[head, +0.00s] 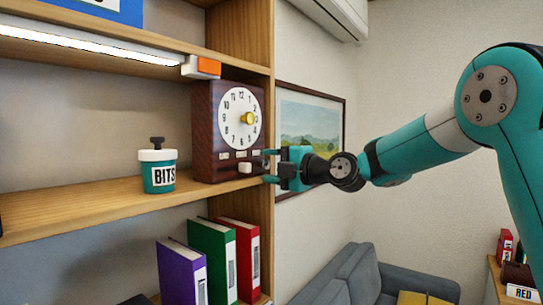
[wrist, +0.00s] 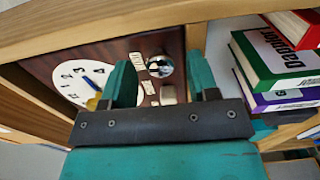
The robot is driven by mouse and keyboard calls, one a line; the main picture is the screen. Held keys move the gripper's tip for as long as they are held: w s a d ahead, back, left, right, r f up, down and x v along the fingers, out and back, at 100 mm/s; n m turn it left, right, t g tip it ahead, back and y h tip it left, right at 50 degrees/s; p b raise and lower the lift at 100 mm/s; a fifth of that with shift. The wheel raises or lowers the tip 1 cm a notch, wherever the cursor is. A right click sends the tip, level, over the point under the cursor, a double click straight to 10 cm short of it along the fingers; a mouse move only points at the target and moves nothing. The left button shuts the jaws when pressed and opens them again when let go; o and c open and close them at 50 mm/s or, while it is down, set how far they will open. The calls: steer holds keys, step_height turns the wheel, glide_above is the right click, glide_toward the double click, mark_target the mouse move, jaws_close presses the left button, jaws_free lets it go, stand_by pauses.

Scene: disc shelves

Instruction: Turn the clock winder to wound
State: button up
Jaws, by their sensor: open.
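A dark wooden clock (head: 203,130) with a white dial stands on the shelf in the head view. A yellow knob (head: 249,118) sits on its dial. In the wrist view, a round silver knob (wrist: 160,65) sits on the clock's front panel (wrist: 110,50), beside small white label plates; it may be the winder, and its setting is unreadable. My gripper (head: 268,167) is open at the clock's lower right corner. In the wrist view, the fingers of my gripper (wrist: 162,80) stand on either side of the silver knob, with no clear contact.
A white button (head: 245,168) sits low on the clock front. A teal BITS jar (head: 158,175) stands on the shelf (head: 90,208) to the left. Binders (head: 212,250) stand below. An orange and white block (head: 202,67) is fixed above the clock. A picture (head: 312,130) hangs behind my gripper.

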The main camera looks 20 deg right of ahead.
steer(key=shift+w+a, duration=0.1)
steer(key=c, duration=0.9)
